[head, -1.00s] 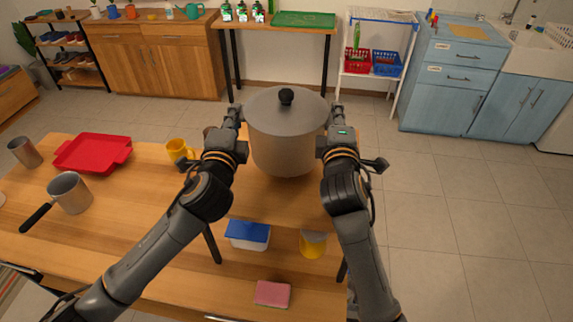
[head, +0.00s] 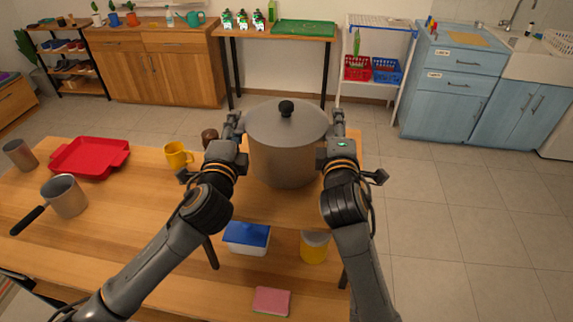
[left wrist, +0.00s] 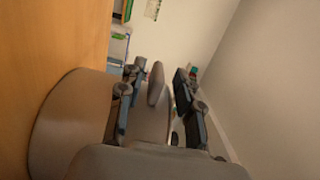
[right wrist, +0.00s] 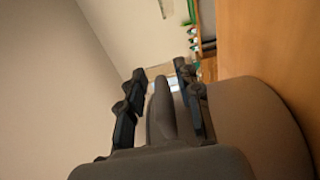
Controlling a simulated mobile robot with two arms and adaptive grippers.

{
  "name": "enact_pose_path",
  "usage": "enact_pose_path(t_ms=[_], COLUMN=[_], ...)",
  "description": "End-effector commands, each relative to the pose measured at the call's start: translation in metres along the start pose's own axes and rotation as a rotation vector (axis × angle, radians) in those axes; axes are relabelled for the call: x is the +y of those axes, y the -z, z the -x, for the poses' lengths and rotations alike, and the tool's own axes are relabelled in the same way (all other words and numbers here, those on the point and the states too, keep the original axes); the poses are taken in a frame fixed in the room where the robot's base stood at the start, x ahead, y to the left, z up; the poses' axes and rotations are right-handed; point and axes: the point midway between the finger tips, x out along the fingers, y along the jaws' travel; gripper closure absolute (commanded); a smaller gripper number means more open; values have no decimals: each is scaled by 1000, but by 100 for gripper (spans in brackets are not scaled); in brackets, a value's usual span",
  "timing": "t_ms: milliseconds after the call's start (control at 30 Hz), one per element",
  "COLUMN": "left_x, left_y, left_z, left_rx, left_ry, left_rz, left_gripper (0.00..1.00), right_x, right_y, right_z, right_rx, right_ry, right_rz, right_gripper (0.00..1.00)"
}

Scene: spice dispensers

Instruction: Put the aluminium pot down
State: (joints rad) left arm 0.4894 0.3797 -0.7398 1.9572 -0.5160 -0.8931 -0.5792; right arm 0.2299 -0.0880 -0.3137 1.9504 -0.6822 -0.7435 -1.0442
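The aluminium pot (head: 285,163), grey with a lid and black knob, is upright over the back right part of the wooden table (head: 262,209). Its base looks to be on the tabletop, though contact is hard to see. My left gripper (head: 233,122) is at the pot's left handle. In the left wrist view its fingers stand apart on either side of the handle (left wrist: 156,84), with gaps visible. My right gripper (head: 337,122) is at the right handle. In the right wrist view its fingers are also apart, around the handle (right wrist: 163,108).
A yellow mug (head: 177,155) and a dark brown object (head: 209,136) stand left of the pot. A red tray (head: 90,158) and a saucepan (head: 68,196) are further left. A blue-lidded tub (head: 247,236), yellow can (head: 314,248) and pink sponge (head: 271,301) are in front.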

Motion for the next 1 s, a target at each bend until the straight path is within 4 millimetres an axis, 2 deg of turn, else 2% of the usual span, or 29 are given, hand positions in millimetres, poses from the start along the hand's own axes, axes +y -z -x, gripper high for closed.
enact_pose_path(t_ms=[200,333,800,1000], left_x=[0,0,0,0], left_y=[0,0,0,0], left_z=[1,10,102,119], left_rx=[1,1,1,1], left_ry=[0,0,-1,0], left_rz=[0,1,1,0], left_gripper=[66,66,66,66], right_x=[0,0,0,0], right_y=[0,0,0,0], right_z=[0,0,0,1], right_rx=[0,0,0,0], right_ry=[0,0,0,0], right_rz=[0,0,0,0], right_gripper=[66,66,66,66])
